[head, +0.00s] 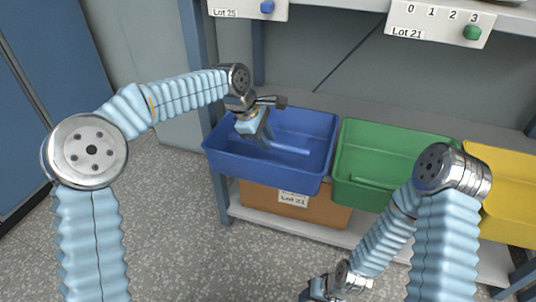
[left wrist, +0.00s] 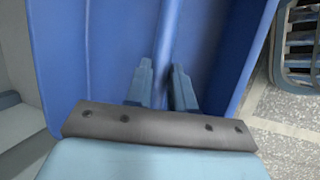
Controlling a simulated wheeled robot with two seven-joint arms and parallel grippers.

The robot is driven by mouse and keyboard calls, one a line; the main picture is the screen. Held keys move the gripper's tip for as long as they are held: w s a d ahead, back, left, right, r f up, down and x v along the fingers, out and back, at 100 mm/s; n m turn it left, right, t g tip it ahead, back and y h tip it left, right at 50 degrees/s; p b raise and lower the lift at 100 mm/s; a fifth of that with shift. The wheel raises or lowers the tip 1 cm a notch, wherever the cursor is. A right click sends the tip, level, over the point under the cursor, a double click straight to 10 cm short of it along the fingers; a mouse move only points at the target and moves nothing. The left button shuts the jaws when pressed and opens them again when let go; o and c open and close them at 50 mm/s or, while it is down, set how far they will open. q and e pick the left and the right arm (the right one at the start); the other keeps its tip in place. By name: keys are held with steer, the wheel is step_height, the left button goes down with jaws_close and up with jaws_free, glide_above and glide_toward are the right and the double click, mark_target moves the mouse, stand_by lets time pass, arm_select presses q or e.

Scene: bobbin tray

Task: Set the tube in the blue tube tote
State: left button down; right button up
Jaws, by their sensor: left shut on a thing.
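The blue tube tote (head: 222,164) stands on the shelf at the left of a row of totes. My left gripper (head: 266,143) reaches down into it and is shut on a blue tube (head: 290,149). The tube sticks out to the right of the fingers, inside the tote's walls. I cannot tell whether it touches the tote floor. In the left wrist view, the tube (left wrist: 167,38) runs away from between the two fingers (left wrist: 162,88), with blue tote surfaces around it. My right gripper (head: 318,291) is low at the bottom edge, and its fingers are not clear.
A green tote (head: 345,160) and a yellow tote (head: 505,215) stand to the right of the blue one. A cardboard box (head: 262,200) labelled Lot 21 is below. A shelf with label plates hangs above. Blue uprights (head: 197,60) frame the rack. Grey floor lies in front.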

arm_select(q)
step_height(320, 180, down, 6)
steer(key=shift+f+b, duration=0.25)
steer(key=shift+b, duration=0.3)
steer(key=shift+f, duration=0.15)
steer(key=c, duration=1.2)
jaws_free()
steer(key=shift+c, duration=0.2)
steer(key=shift+r, duration=0.2)
steer(key=p+v, duration=0.2)
steer(key=v, duration=1)
